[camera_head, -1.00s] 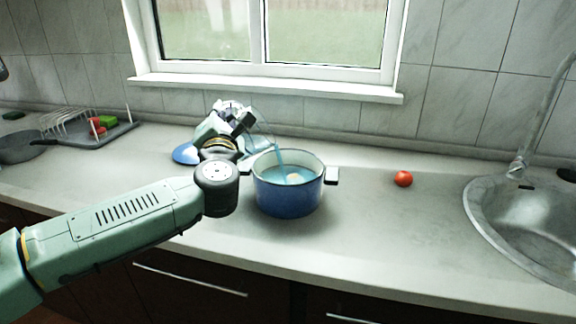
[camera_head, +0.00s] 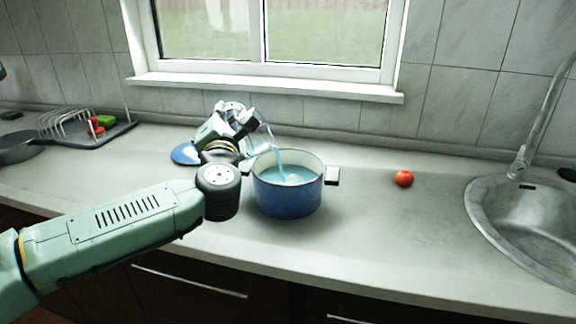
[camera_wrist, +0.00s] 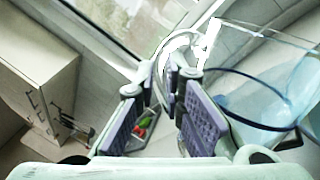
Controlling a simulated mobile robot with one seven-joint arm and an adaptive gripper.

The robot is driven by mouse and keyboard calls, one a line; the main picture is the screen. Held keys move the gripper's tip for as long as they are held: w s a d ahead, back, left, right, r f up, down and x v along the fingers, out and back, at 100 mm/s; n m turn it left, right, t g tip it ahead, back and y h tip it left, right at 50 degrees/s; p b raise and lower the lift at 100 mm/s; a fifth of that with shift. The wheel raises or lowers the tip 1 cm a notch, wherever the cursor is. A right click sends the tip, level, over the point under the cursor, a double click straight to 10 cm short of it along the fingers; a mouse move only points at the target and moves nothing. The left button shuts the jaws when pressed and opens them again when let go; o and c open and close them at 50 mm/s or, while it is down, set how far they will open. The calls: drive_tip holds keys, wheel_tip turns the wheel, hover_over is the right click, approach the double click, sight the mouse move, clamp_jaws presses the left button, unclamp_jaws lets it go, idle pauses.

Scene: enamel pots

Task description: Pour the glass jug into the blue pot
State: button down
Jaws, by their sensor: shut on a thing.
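The blue pot (camera_head: 288,198) stands upright on the counter, with a pale inside and blue liquid (camera_head: 292,176) in it. A small pale lump shows at the liquid's surface. My gripper (camera_head: 251,121) is left of the pot and above its rim, shut on the glass jug (camera_head: 262,140). The clear jug is tilted toward the pot, and a blue stream (camera_head: 276,155) runs down into it. In the wrist view the jug (camera_wrist: 262,85) is at the right with blue liquid inside, and its handle passes between the finger pads of my gripper (camera_wrist: 168,108).
A blue lid-like disc (camera_head: 184,153) lies behind my arm. A tomato (camera_head: 404,178) lies right of the pot, before the sink (camera_head: 482,215). A dish rack (camera_head: 70,125) and a pan (camera_head: 18,150) are at the left. Counter right of the pot is mostly clear.

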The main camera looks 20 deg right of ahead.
drive_tip(key=shift+s+d+m, duration=0.15)
drive_tip(key=shift+d+m, duration=0.15)
drive_tip(key=shift+m, duration=0.1)
idle(0.9)
